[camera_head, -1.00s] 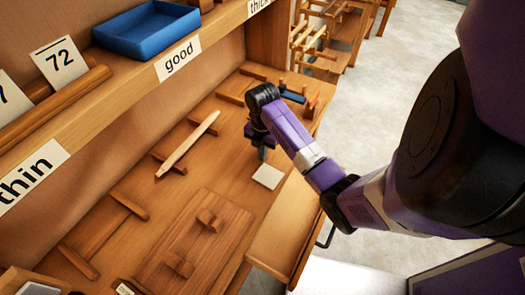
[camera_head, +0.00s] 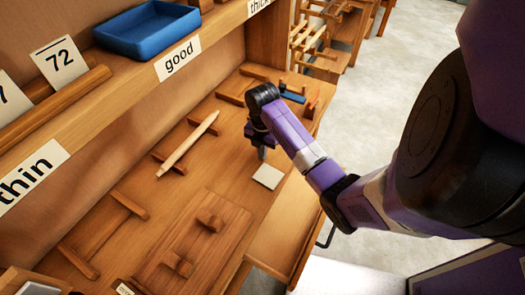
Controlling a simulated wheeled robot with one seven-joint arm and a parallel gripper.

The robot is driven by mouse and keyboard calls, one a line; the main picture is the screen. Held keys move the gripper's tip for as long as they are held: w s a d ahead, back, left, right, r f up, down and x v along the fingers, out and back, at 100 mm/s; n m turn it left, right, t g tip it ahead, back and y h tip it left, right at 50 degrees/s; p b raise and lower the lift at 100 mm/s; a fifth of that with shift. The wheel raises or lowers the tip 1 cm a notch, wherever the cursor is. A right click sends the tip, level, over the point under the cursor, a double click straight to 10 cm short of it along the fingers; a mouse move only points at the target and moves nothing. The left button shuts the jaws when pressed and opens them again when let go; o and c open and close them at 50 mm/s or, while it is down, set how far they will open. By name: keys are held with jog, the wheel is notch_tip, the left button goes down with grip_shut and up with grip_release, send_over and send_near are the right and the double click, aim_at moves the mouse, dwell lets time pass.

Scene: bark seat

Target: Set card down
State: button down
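A blank pale card (camera_head: 268,176) lies on, or is held just over, the wooden bench top near its right edge. My gripper (camera_head: 262,153) points down just behind the card's far edge. Its fingertips are small and partly hidden, so I cannot tell whether they touch the card or are open. Two number cards stand on the shelf at left; one reads 72 (camera_head: 60,61), and the other (camera_head: 12,97) is cut off by the picture's edge.
A blue tray (camera_head: 148,47) sits on the shelf (camera_head: 120,92), which has labels "thin", "good" and "thick". A pale tapered stick (camera_head: 187,145) rests on wooden supports. A wooden board with two knobs (camera_head: 195,250) lies in front. A small blue object (camera_head: 292,97) lies beyond my gripper.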

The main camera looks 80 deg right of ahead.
jog(key=shift+c, duration=2.2)
grip_release()
jog(key=shift+r, duration=0.1)
